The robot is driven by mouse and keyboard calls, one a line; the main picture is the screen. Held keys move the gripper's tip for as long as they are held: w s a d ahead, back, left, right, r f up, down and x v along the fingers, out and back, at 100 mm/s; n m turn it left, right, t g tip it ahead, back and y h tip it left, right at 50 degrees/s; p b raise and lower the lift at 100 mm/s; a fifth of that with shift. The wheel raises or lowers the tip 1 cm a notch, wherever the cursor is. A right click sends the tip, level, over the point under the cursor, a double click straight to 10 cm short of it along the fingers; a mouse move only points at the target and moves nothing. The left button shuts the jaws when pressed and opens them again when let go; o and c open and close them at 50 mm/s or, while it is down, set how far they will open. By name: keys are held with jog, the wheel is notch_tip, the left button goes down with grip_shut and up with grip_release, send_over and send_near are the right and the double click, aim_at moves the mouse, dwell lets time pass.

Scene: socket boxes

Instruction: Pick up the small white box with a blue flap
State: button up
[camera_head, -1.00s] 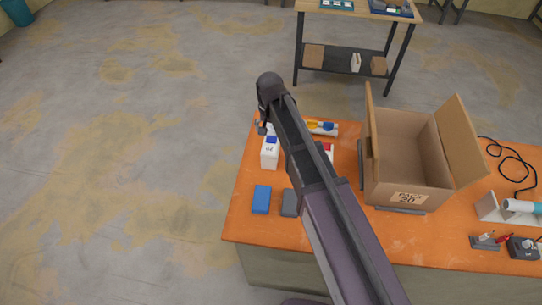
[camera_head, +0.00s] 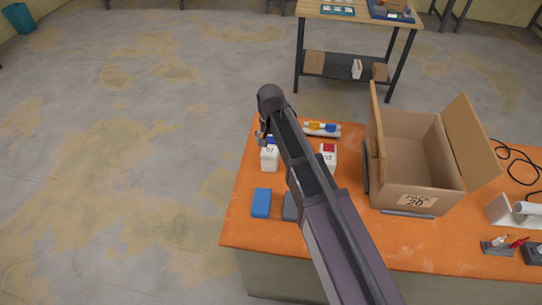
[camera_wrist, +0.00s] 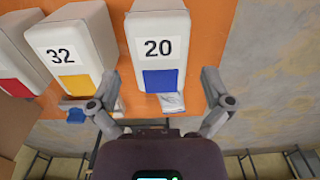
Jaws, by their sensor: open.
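The small white box with a blue flap (camera_head: 269,160) stands upright near the left edge of the orange table, partly covered by my gripper in the head view. In the wrist view this white box (camera_wrist: 157,42) carries the number 20, with its blue flap facing me. My gripper (camera_wrist: 160,92) is open and empty. Its two fingers are spread to the left and right of the blue flap, in front of the box. In the head view my gripper (camera_head: 263,136) is at the flap end of the box. Contact cannot be told.
A white box with a yellow flap, marked 32 (camera_wrist: 68,45), stands close on the left in the wrist view. A red-flap white box (camera_head: 328,155) is beyond it. A blue block (camera_head: 261,203) lies in front. An open carton (camera_head: 408,170) stands to the right.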

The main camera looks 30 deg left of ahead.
aim_at(271, 146)
jog(key=f+b, duration=0.3)
jog(key=shift+w+f, duration=0.2)
jog(key=shift+w, duration=0.15)
jog(key=shift+f+b, duration=0.9)
jog(key=shift+b, duration=0.25)
jog(key=shift+c, duration=0.2)
jog(key=c, duration=1.1)
